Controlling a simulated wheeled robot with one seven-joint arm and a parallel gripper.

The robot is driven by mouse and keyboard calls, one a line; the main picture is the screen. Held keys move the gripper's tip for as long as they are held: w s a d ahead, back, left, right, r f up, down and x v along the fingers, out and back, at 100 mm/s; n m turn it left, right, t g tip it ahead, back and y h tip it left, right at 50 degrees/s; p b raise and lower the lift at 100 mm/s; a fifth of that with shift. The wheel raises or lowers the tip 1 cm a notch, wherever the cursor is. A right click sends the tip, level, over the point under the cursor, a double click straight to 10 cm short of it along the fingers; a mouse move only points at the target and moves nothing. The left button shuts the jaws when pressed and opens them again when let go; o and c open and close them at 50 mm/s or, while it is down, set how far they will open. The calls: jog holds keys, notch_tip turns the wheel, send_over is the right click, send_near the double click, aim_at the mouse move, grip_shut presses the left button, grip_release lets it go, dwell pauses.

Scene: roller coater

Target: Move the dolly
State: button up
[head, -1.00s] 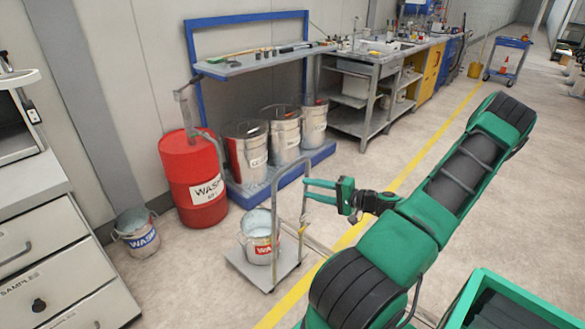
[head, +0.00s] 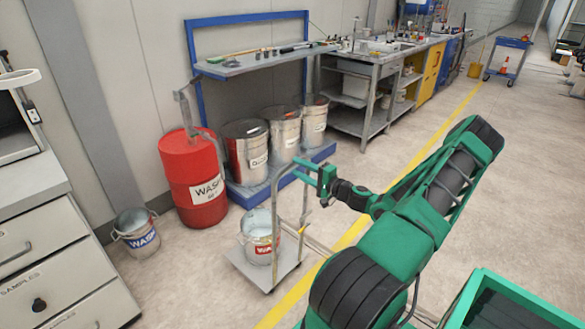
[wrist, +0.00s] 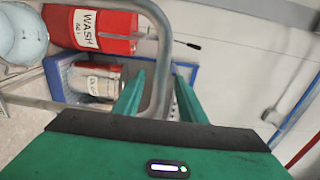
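The dolly (head: 287,270) is a low grey platform with a tall bent-tube handle, standing on the floor in the middle of the head view. A metal bucket (head: 259,247) with a red label sits on it. My gripper (head: 304,171) is at the top of the handle, with its two green fingers apart. In the wrist view the handle tube (wrist: 163,65) passes between the open fingers (wrist: 160,95). I cannot tell whether either finger touches the tube.
A red drum (head: 192,195) and several metal drums on a blue pallet (head: 243,197) stand behind the dolly. Another bucket (head: 137,237) and grey drawers (head: 60,270) are at left. Clear floor with a yellow line lies to the right.

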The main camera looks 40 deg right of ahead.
aim_at(292, 165)
jog(key=shift+w+a, duration=0.15)
jog(key=shift+w, duration=1.9)
grip_shut()
jog(key=shift+s+f, duration=0.1)
jog(key=shift+f, duration=0.05)
